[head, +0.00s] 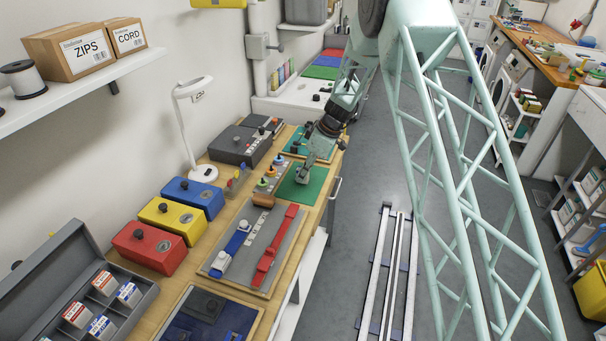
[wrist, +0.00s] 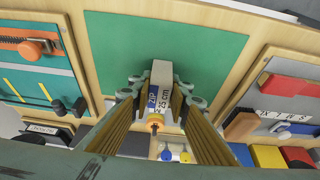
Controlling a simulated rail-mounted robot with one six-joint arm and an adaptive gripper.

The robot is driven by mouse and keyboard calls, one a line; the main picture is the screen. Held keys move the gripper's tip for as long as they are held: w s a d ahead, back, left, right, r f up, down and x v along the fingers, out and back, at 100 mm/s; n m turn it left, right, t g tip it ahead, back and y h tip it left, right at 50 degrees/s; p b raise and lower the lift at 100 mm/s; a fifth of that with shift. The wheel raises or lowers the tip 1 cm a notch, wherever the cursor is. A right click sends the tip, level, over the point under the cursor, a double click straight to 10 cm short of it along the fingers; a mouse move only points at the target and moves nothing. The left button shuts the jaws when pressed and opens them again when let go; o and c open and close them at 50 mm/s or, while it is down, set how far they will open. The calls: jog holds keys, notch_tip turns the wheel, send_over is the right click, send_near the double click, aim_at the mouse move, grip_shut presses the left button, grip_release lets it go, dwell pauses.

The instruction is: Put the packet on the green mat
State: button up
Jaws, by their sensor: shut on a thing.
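The packet (wrist: 161,84) is a small pale box with a blue and white label reading "ZIP 25 cm" in the wrist view. My gripper (wrist: 160,100) is shut on it, with a finger on each side. The green mat (wrist: 215,42) lies flat on the wooden bench behind the packet in that view; the packet overlaps the mat's edge there. In the head view my gripper (head: 305,174) points down over the green mat (head: 312,190). I cannot tell whether the packet touches the mat. The packet is hard to make out in the head view.
Red (head: 149,248), yellow (head: 173,219) and blue boxes (head: 192,196) stand along the wall side. A grey board (head: 283,270) with red and blue strips lies in front of the mat. A desk lamp (head: 203,172) stands at left. An open grey case (head: 70,262) holds several packets.

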jog(key=shift+f+b, duration=0.15)
jog(key=shift+b, duration=0.15)
jog(key=o, duration=0.8)
jog(key=shift+r+p, duration=0.2)
jog(key=shift+p, duration=0.1)
jog(key=shift+r, duration=0.2)
jog(key=v, duration=1.1)
jog(key=shift+s+d+r, duration=0.1)
jog(key=shift+d+r, duration=0.15)
jog(key=shift+r, duration=0.1)
dwell(0.4)
